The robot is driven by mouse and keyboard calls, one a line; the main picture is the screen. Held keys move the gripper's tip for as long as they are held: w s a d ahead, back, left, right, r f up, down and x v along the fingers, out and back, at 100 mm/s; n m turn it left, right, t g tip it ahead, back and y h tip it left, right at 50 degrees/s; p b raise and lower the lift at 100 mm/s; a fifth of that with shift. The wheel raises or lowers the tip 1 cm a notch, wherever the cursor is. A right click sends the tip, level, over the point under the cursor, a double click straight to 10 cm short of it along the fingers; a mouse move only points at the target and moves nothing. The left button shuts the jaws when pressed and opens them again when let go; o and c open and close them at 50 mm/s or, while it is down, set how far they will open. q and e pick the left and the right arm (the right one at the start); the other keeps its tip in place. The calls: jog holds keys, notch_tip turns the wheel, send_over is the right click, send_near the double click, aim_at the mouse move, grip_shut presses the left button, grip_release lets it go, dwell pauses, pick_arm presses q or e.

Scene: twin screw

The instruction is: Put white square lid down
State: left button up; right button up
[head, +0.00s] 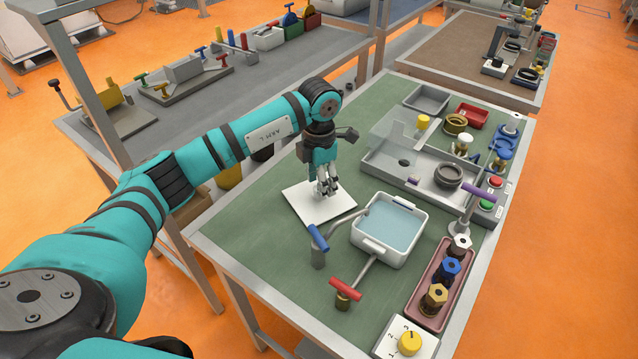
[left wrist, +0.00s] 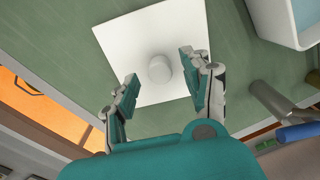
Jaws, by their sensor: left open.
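The white square lid (head: 300,205) lies flat on the green table mat, left of the blue-filled basin. It also shows in the left wrist view (left wrist: 125,40), with a round white knob (left wrist: 159,70) near its middle. My left gripper (head: 327,190) points down over the lid. In the left wrist view its two fingers (left wrist: 160,90) are spread apart, one on each side of the knob, with visible gaps. In the head view the gripper hides the knob. My right gripper is not in view.
The white basin (head: 361,239) of blue liquid stands just right of the lid. A blue-handled tap (head: 317,238) and a red-handled tool (head: 346,290) stand in front. A grey fixture (head: 385,180) is behind. The mat's near-left part is clear.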

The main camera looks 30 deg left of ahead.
pick_arm(q)
notch_tip(320, 180, up, 11)
jog(key=b, duration=0.2)
jog(key=shift+b, duration=0.3)
jog(key=shift+r, duration=0.1)
